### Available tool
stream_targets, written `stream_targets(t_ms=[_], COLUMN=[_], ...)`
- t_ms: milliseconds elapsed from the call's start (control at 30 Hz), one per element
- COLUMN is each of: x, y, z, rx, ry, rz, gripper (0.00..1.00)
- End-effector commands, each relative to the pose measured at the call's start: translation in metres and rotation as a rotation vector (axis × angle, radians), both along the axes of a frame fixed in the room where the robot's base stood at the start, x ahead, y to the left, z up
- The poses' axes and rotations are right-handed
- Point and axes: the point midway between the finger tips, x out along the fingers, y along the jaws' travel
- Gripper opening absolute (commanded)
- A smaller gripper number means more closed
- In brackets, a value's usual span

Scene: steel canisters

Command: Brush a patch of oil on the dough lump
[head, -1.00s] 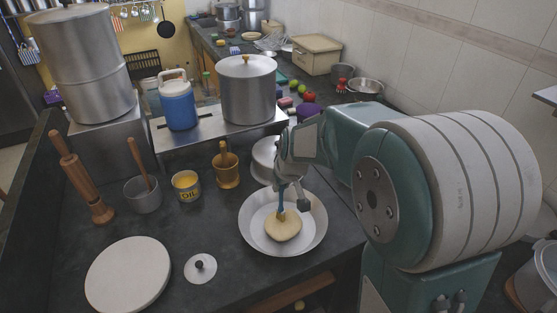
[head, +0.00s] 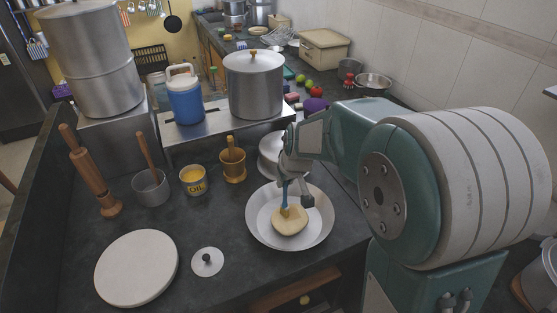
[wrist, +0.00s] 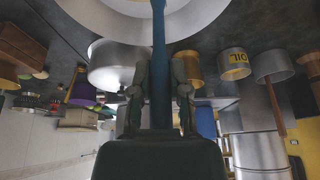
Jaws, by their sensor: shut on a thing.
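The pale dough lump (head: 290,221) lies in a wide shallow metal bowl (head: 262,232) near the counter's front edge. My gripper (head: 297,181) is above the bowl, shut on the blue handle of a brush (head: 285,193). The brush points down and its tip meets the top left of the dough in the head view; whether it presses is hard to tell. The handle also shows between my fingers in the wrist view (wrist: 158,70).
Large pots stand on a raised shelf behind.

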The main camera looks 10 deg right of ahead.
Motion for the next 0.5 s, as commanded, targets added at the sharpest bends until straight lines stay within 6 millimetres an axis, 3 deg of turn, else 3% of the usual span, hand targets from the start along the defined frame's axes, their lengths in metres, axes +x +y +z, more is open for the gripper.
stream_targets(t_ms=[67,100,500], x=[0.001,0.001,0.002], y=[0.001,0.001,0.001], z=[0.005,0.018,0.052], rx=[0.000,0.000,-0.001], ry=[-0.001,-0.006,-0.001], rz=[0.000,0.000,0.001], gripper=[0.00,0.00,0.00])
